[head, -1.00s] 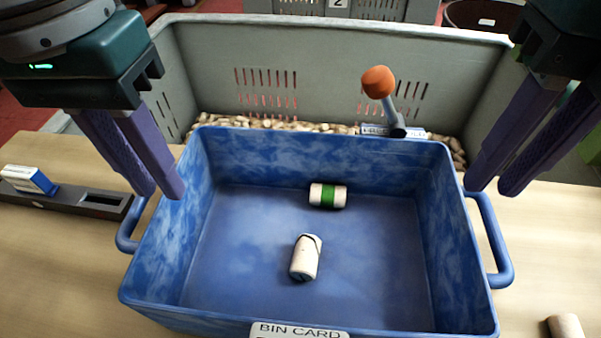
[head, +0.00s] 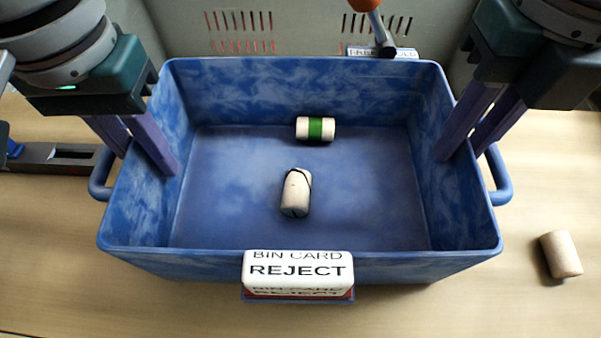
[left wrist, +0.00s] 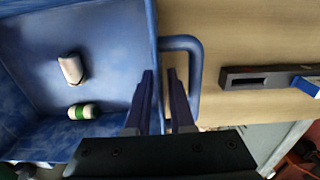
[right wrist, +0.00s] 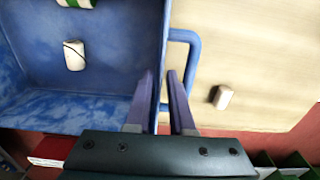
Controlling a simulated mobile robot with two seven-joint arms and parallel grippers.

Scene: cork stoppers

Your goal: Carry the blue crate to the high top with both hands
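The blue crate (head: 300,225) stands on the wooden table with a white REJECT card (head: 297,270) on its front. Inside lie a green-banded cork (head: 315,128) and a pale cork with a dark line (head: 296,192). My left gripper (head: 150,160) is open astride the crate's left wall, one finger inside and one outside by the left handle (left wrist: 196,75). My right gripper (head: 460,150) is open astride the right wall in the same way, by the right handle (right wrist: 192,70). Gaps show between fingers and walls. I cannot identify the high top in these views.
A loose cork (head: 561,254) lies on the table right of the crate. A dark slotted holder (head: 50,157) lies to the left. The table in front is clear.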

